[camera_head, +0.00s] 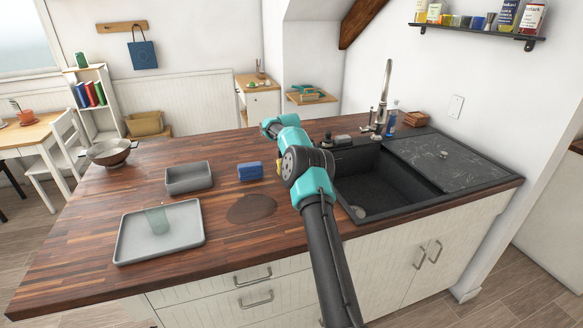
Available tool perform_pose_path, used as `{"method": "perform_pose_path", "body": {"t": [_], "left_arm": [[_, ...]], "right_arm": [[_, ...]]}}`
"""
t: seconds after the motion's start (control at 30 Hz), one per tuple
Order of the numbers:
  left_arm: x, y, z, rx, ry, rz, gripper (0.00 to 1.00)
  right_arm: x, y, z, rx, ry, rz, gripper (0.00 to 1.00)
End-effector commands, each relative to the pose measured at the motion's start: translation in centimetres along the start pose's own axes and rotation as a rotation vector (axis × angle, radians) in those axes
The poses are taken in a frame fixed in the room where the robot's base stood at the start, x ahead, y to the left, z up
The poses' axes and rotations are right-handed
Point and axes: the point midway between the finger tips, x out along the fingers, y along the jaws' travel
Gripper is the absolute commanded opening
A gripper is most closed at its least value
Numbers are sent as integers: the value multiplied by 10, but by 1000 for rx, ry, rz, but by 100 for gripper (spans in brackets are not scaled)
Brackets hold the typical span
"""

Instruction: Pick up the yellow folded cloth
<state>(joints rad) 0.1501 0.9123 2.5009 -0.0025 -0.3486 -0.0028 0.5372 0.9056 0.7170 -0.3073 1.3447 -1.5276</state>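A small yellow patch (279,168), which may be the yellow folded cloth, shows beside the blue sponge, mostly hidden behind my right arm. My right arm comes in from the bottom, right of centre, and reaches over the wooden counter. Its teal far end (270,126) is near the counter's back edge, beyond the yellow patch. I cannot make out the fingers, or whether they are open or shut. My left gripper is not in view.
A blue sponge (250,171) lies beside the yellow patch. A grey bin (189,188), a grey tray (121,247) with a clear green cup (157,220), a bowl (109,153) and a dark round mat (251,208) are to the left. A black sink (385,190) is right.

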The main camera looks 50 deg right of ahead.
Motion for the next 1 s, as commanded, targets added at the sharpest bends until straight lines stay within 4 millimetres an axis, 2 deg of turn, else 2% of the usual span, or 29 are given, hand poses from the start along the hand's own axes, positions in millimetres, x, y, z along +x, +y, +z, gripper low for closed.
{"method": "perform_pose_path", "body": {"t": [0.3,0.87,1.0], "left_arm": [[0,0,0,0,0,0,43],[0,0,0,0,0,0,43],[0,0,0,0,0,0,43]], "right_arm": [[0,0,0,0,0,0,74],[0,0,0,0,0,0,21],[-1,0,0,0,0,0,21]]}}
